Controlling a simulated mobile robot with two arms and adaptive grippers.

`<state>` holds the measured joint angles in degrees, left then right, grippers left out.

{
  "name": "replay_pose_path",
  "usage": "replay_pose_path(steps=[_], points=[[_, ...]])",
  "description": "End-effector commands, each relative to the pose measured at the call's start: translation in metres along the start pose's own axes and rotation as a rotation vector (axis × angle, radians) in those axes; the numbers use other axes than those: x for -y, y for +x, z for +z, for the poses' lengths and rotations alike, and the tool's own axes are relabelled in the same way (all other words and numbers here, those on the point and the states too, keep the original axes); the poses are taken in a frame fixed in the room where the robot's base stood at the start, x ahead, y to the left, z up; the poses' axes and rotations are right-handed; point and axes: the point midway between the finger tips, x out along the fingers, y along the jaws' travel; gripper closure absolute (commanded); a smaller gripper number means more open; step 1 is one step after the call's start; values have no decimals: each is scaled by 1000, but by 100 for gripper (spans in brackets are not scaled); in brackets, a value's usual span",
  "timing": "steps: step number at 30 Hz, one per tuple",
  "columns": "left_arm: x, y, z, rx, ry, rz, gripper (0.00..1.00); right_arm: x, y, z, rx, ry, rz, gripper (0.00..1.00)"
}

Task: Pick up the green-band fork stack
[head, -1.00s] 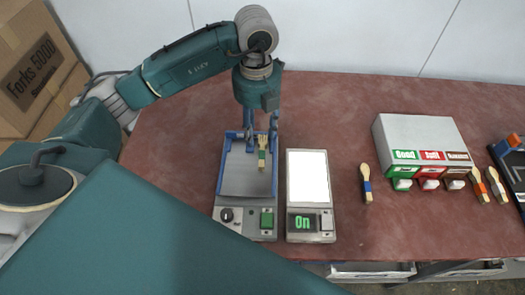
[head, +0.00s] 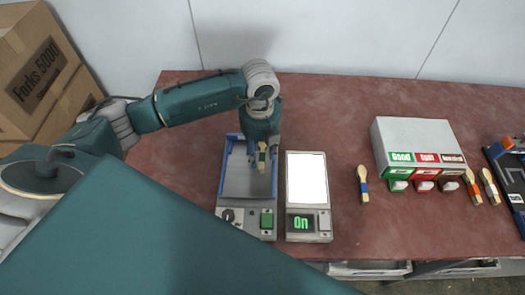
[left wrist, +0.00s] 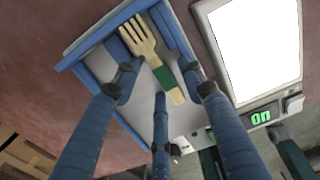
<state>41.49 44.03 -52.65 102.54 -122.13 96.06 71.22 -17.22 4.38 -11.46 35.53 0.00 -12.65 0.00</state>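The green-band fork stack (head: 261,159) is pale wood with a green band and lies on the grey tray bed of the blue-edged press (head: 240,184). In the left wrist view the fork (left wrist: 139,38) points its tines to the upper left, with its green band (left wrist: 163,77) between the fingers. My left gripper (head: 262,152) is over the stack and hides part of it in the head view. Its blue fingers (left wrist: 160,85) stand apart around the fork with visible gaps. I cannot tell how many forks are stacked. My right gripper is not in view.
A scale-like device (head: 306,178) with a white panel and "On" display stands right of the press. A blue-band spoon (head: 363,185) lies farther right, beside a grey sorting box (head: 418,140). Two more utensils (head: 481,187) and a dark tray (head: 510,170) lie at far right.

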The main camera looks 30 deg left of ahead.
Motion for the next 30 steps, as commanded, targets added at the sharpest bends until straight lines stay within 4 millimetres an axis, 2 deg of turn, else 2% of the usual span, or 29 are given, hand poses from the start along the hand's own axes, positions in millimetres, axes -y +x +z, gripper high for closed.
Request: replay_pose_path(steps=[1,5,15,20,25,30], points=[[0,0,0,0,0,0,72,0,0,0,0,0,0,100],[0,0,0,0,0,0,97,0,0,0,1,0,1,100],[0,-1,0,0,0,-1,100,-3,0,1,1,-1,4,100],[1,-9,1,1,0,-3,100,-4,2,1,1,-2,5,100],[0,-31,1,4,0,-2,100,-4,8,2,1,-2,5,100],[1,-71,2,7,0,-4,100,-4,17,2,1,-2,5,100]])
